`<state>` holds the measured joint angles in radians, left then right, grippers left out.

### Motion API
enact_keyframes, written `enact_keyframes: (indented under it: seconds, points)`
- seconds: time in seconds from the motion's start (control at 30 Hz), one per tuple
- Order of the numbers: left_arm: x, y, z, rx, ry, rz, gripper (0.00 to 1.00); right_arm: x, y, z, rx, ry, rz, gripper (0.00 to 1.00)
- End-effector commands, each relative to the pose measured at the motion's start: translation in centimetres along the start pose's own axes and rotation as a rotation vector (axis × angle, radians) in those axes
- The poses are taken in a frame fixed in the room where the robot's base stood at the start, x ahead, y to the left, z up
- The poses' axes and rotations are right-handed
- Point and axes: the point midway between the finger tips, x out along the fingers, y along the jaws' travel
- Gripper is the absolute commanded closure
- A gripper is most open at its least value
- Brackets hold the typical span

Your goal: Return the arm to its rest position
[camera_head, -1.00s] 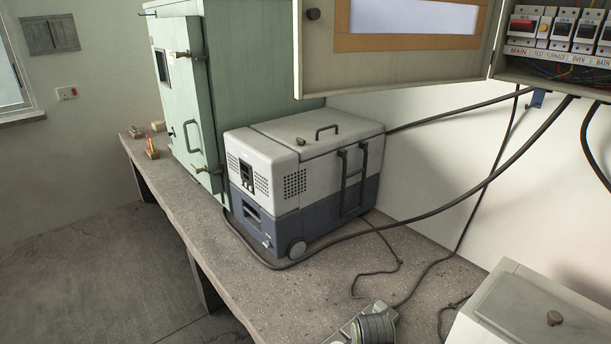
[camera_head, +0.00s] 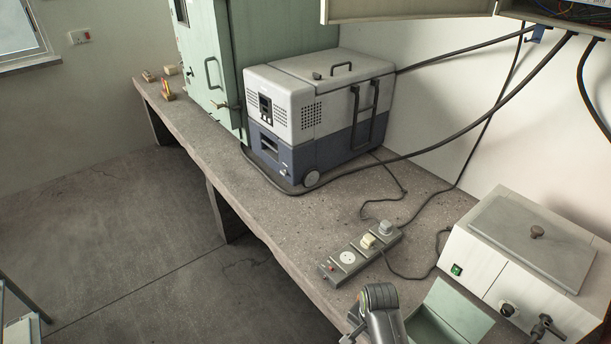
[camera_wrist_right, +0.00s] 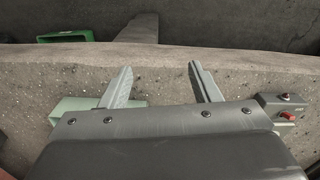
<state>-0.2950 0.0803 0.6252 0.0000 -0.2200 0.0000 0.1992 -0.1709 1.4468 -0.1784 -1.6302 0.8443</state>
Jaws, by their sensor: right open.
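My right arm (camera_head: 380,312) comes in at the bottom of the head view, over the front part of the bench. Its fingertips are not clear there. In the right wrist view my right gripper (camera_wrist_right: 161,82) is open, its two pale fingers wide apart over the concrete bench (camera_wrist_right: 180,65), with nothing between them. A pale green open box (camera_head: 450,312) lies right of the arm in the head view. It also shows partly behind the left finger in the wrist view (camera_wrist_right: 62,106). My left gripper is not in view.
A power strip (camera_head: 350,256) with plugs lies on the bench (camera_head: 300,225). A white lidded bath (camera_head: 520,250) stands at right. A grey and blue cool box (camera_head: 315,115) and a green oven (camera_head: 212,60) stand behind. Cables cross the bench. A green object (camera_wrist_right: 65,37) shows beyond the bench edge.

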Motion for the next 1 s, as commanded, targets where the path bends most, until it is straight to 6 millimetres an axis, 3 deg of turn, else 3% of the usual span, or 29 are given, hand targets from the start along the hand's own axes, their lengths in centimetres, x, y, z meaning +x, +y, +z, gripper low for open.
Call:
enact_keyframes:
  seconds: [0.27, 0.57, 0.77, 0.9, 1.0]
  points:
    - [0.0, 0.4, 0.1, -0.002, -0.002, 0.004, 0.64, 7.6, 4.1, 1.1, -0.139, 0.011, 0.000, 0.44]
    - [0.0, 0.1, 0.9, -0.002, -0.014, 0.002, 0.64, 17.6, 12.5, 4.4, -0.342, 0.032, -0.005, 0.44]
    - [0.0, 0.0, 0.9, -0.001, -0.013, 0.000, 0.64, 23.3, 20.8, 8.4, -0.484, 0.051, 0.000, 0.44]
    - [0.0, 0.0, 0.8, -0.001, -0.013, 0.000, 0.64, 26.6, 28.8, 12.3, -0.600, 0.073, 0.016, 0.44]
    - [0.0, 0.0, 0.7, -0.001, -0.011, 0.000, 0.64, 27.8, 34.2, 15.0, -0.676, 0.091, 0.031, 0.44]
